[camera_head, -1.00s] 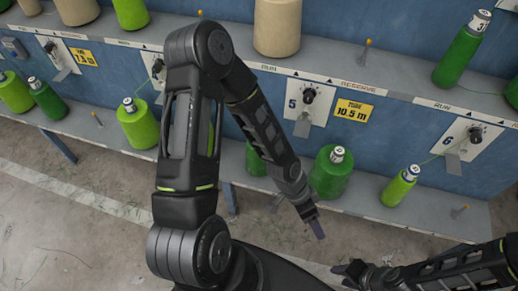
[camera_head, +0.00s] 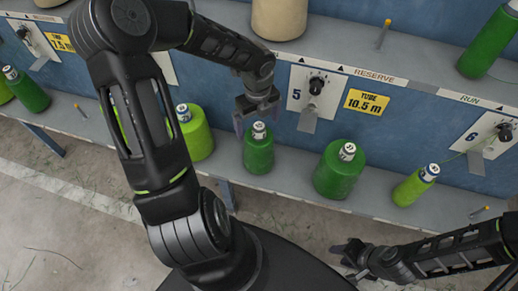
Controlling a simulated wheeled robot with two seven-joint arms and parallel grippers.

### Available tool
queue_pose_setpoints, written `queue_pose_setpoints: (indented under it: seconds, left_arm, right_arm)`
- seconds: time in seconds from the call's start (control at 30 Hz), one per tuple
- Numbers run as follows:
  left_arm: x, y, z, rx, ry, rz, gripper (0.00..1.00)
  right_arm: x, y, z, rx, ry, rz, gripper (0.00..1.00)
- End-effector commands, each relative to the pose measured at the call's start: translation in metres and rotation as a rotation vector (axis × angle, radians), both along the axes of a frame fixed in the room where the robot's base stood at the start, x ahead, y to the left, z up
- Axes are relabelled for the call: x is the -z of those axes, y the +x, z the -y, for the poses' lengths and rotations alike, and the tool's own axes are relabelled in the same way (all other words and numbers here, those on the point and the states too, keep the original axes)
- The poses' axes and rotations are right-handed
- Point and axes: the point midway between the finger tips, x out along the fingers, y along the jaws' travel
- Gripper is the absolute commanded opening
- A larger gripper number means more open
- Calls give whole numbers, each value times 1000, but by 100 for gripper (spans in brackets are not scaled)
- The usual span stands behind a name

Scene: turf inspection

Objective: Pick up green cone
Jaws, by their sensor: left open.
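Several green thread cones with white-labelled tops are in the head view. A dark green cone (camera_head: 258,156) stands upright on the lower shelf, left of a larger dark green cone (camera_head: 338,175). My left gripper (camera_head: 257,113) is open and empty, just above and behind the top of the smaller dark cone, its fingers pointing down. I cannot tell whether it touches the cone. A light green cone (camera_head: 198,140) stands to the left, partly behind my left arm. A slim yellow-green cone (camera_head: 411,189) leans at the right. My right gripper (camera_head: 343,262) is low in front of the shelf, its fingers apart and empty.
The lower shelf (camera_head: 295,189) has bare board between the cones. The upper shelf carries a beige cone (camera_head: 279,18) and a tilted dark green cone (camera_head: 488,45). A panel numbered 5 (camera_head: 318,92) with a knob and metal flap stands right of my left gripper.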

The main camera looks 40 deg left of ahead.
Motion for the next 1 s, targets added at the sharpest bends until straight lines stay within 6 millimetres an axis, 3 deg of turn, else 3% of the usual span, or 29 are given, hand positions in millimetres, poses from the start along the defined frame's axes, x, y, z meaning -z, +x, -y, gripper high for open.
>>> queue_pose_setpoints:
  seconds: [0.1, 0.47, 0.8, 1.0]
  left_arm:
    - [14, 0, 1, -1, -2, -1, 100]
    - [17, 0, 1, -2, -2, -1, 100]
    - [62, 0, 5, -2, -4, -2, 100]
    - [66, 0, 4, -3, -1, 1, 100]
  right_arm:
    - [5, 0, 0, 0, 0, 0, 36]
    - [5, 0, 0, 0, 0, 0, 36]
    - [19, 0, 0, 0, 0, 0, 36]
    - [19, 0, 0, 0, 0, 0, 36]
